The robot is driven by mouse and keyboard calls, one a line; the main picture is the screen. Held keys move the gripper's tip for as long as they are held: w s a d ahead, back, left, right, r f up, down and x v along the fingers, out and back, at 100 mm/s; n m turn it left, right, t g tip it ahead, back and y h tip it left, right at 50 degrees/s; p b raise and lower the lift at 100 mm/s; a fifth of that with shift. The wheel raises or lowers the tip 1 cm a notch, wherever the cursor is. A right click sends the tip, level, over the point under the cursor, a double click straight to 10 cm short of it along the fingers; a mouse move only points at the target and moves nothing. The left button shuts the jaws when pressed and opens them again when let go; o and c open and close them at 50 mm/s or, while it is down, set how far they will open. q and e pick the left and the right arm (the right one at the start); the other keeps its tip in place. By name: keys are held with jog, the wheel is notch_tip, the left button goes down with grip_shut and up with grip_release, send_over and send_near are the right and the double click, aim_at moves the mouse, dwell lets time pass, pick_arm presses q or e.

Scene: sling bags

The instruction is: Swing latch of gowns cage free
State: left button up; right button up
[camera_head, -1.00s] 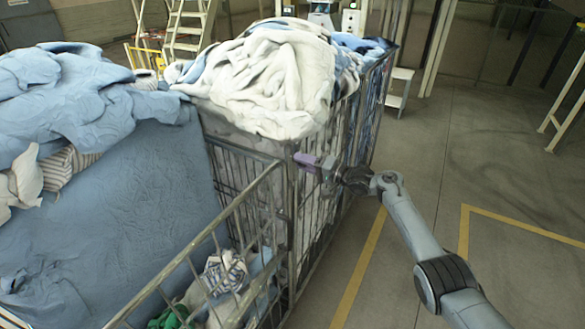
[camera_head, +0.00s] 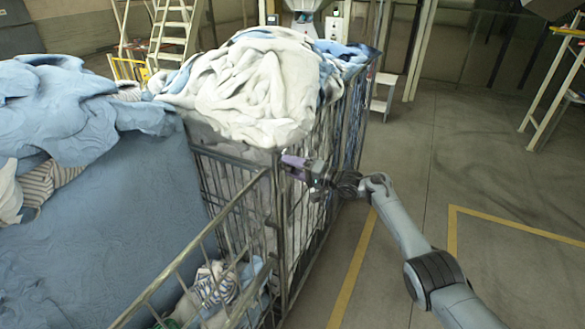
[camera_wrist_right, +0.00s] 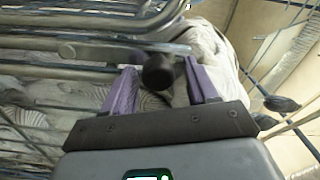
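The gowns cage (camera_head: 300,218) is a grey wire cage heaped with white and blue cloth, right of centre in the head view. My right gripper (camera_head: 296,163), with purple fingers, is at the cage's upper near corner. In the right wrist view my right gripper (camera_wrist_right: 160,85) is open, and a dark round knob (camera_wrist_right: 158,72), which looks like the latch end, shows between the fingers. Gaps show on both sides of the knob; I cannot tell whether either finger touches it. A metal bar (camera_wrist_right: 95,50) runs left from the knob. My left gripper is not in view.
A lower open cage side with a slanting rail (camera_head: 190,258) stands at the near left. Blue and white cloth (camera_head: 70,95) is piled at left. The floor right of the cage is open, with a yellow line (camera_head: 355,268). A ladder (camera_head: 172,28) stands behind.

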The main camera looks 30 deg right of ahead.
jog(key=v, duration=1.1)
jog(key=shift+f, duration=0.1)
dwell(0.4)
